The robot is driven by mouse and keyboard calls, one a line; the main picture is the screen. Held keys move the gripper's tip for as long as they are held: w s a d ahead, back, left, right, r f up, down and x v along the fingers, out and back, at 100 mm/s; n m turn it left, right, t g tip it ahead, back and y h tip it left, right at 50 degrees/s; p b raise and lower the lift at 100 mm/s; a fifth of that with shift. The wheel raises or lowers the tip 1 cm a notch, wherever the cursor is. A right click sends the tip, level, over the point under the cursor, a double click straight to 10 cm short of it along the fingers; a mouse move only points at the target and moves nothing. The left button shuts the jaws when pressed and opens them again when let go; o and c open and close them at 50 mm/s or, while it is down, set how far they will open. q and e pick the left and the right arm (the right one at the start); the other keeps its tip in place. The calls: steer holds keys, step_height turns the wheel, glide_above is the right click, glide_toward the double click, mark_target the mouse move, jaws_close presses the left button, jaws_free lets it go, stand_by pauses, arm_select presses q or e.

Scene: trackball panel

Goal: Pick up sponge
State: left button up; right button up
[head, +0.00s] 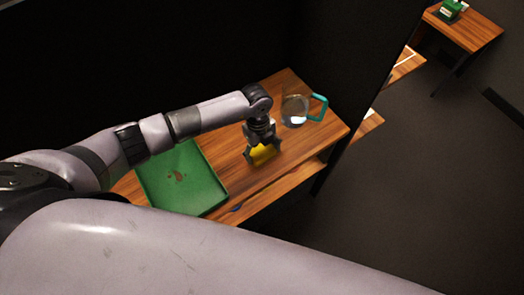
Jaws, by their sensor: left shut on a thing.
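A yellow sponge (263,154) is at the wooden table, in the middle of the head view. My left gripper (262,158) comes down from above and is shut on the sponge, with its fingers on both sides. The gripper covers the sponge's upper part. I cannot tell whether the sponge touches the table top or is slightly above it. My right gripper is not in view.
A green tray (212,198) lies on the wooden table (283,175) to the left of the sponge. A clear jug (294,112) with a teal handle stands behind it to the right. A dark panel (362,70) rises at the table's right end. Another wooden table (474,30) is far right.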

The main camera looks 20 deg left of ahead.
mark_target(262, 151)
arm_select(q)
steer(key=shift+w+r, duration=0.1)
steer(key=shift+r, duration=0.45)
step_height(262, 151, up, 19)
steer(key=b, duration=0.3)
